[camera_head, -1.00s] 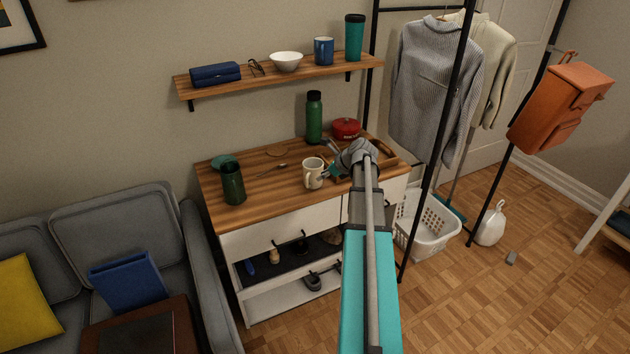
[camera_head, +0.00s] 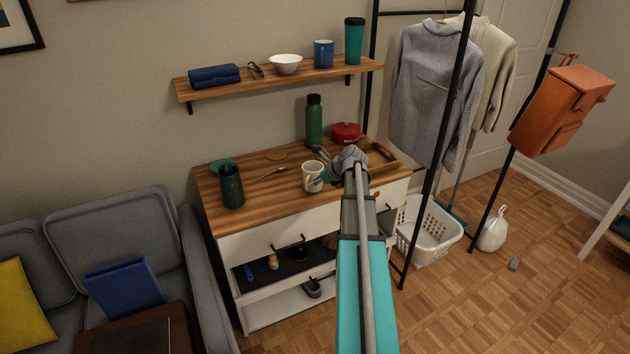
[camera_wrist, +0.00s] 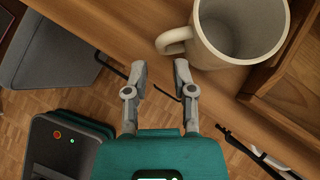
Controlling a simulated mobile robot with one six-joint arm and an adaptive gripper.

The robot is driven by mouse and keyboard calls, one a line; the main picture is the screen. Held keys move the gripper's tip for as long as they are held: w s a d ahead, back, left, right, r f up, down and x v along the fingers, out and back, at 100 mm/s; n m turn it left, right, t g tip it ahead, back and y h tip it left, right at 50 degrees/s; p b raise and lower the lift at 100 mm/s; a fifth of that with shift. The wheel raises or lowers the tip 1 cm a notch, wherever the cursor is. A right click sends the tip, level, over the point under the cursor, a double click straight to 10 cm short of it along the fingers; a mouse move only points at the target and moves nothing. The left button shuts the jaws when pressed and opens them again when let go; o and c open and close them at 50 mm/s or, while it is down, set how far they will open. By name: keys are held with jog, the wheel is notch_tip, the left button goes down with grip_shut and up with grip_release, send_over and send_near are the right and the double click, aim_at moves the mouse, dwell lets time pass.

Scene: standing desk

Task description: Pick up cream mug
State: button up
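The cream mug (camera_head: 311,179) stands upright on the wooden dresser top (camera_head: 262,205) near its front edge. In the wrist view the mug (camera_wrist: 205,52) is at the upper right, with its handle pointing left. My gripper (camera_wrist: 160,68) is open and empty, its two fingers apart. The handle is just beyond the fingertips, nearest the right one, and does not lie between them. In the head view my gripper is at the mug's right side, partly hidden by my arm.
A green bottle (camera_head: 314,121) and a red pot (camera_head: 346,132) stand behind. A wooden tray (camera_wrist: 284,75) lies right of the mug.

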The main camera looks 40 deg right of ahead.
aim_at(307, 190)
jog(key=shift+b+x, duration=1.4)
jog(key=shift+x, duration=0.95)
jog(key=shift+w+r, duration=0.1)
jog(key=shift+w, duration=0.05)
grip_shut()
